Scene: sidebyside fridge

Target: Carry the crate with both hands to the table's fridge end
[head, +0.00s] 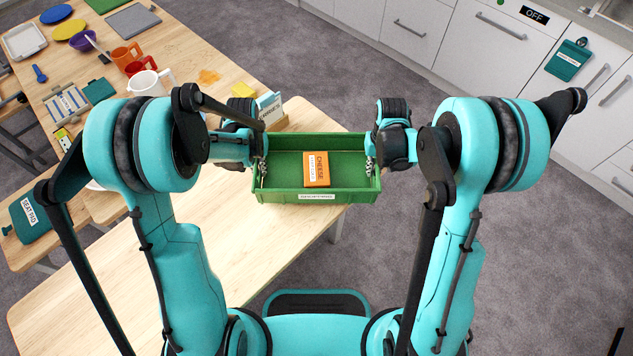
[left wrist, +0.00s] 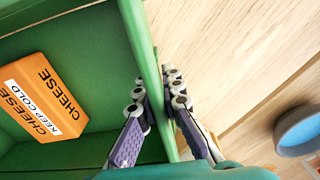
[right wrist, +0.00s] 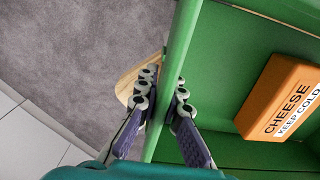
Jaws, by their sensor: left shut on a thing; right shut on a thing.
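The green crate (head: 340,140) is in the middle of the head view, near the right corner of the wooden table, with its right part reaching past the table edge over the floor. An orange cheese box (head: 316,169) lies inside it; the box also shows in the left wrist view (left wrist: 42,97) and the right wrist view (right wrist: 283,97). My left gripper (head: 262,170) is shut on the crate's left wall (left wrist: 140,40). My right gripper (head: 371,168) is shut on the crate's right wall (right wrist: 181,40). Whether the crate's underside touches the table is hidden.
The wooden table (head: 150,255) is bare at the front left. Mugs (head: 146,84), plates (head: 70,29) and several small things stand at its far left. A card holder (head: 270,112) stands close behind the crate. White cabinets (head: 470,40) line the back; grey floor lies to the right.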

